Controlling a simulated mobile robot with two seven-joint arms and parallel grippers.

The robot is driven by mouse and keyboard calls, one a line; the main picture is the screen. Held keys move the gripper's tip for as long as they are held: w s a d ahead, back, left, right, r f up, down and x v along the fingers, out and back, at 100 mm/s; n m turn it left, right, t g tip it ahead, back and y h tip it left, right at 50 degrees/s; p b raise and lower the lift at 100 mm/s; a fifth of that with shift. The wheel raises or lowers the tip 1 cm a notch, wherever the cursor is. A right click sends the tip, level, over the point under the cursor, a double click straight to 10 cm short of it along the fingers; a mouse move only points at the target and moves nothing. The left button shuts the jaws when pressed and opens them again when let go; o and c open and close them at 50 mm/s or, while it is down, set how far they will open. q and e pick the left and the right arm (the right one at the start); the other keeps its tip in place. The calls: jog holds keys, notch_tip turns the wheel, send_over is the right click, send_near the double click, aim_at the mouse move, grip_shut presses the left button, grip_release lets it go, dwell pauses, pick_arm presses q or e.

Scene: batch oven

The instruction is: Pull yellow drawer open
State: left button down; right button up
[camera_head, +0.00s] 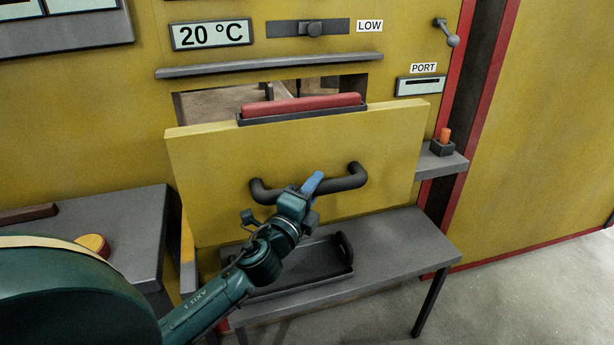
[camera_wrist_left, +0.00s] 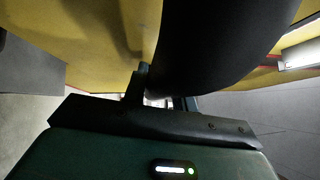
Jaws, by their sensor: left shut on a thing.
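The yellow drawer (camera_head: 210,172) has a flat yellow front with a dark curved handle (camera_head: 343,182). It stands out from the yellow oven wall, and a gap into the opening shows above it. My left gripper (camera_head: 310,190) is shut on the handle near its middle. In the left wrist view the dark handle (camera_wrist_left: 215,45) fills the upper middle, close against the gripper (camera_wrist_left: 165,95). The fingertips are partly hidden there. My right gripper is in neither view.
A grey bench (camera_head: 395,245) with a dark tray (camera_head: 340,270) lies below the drawer. A red-padded bar (camera_head: 300,104) sits along the drawer's top edge. A grey side table (camera_head: 125,225) is at left. A small shelf with an orange item (camera_head: 445,135) is at right.

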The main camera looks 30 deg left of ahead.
pick_arm(q)
jog(key=s+d, duration=0.4)
jog(key=d, duration=0.1)
jog(key=shift+s+d, duration=0.15)
jog(key=shift+s, duration=0.05)
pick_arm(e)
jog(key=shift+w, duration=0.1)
pick_arm(q)
jog(key=c, duration=1.1)
grip_release()
jog(key=shift+s+d+f+b, duration=0.25)
jog(key=shift+s+b, duration=0.5)
jog(key=shift+s, duration=1.45)
jog(key=shift+s+f+b, duration=0.35)
jog(key=shift+s+b, duration=0.35)
jog(key=shift+s, duration=1.45)
jog(key=shift+s+d+f+b, duration=0.25)
jog(key=shift+s+b, duration=0.5)
jog(key=shift+s, duration=1.45)
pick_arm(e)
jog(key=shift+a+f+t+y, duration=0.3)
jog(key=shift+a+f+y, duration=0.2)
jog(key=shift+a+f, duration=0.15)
pick_arm(q)
jog(key=shift+a, duration=0.1)
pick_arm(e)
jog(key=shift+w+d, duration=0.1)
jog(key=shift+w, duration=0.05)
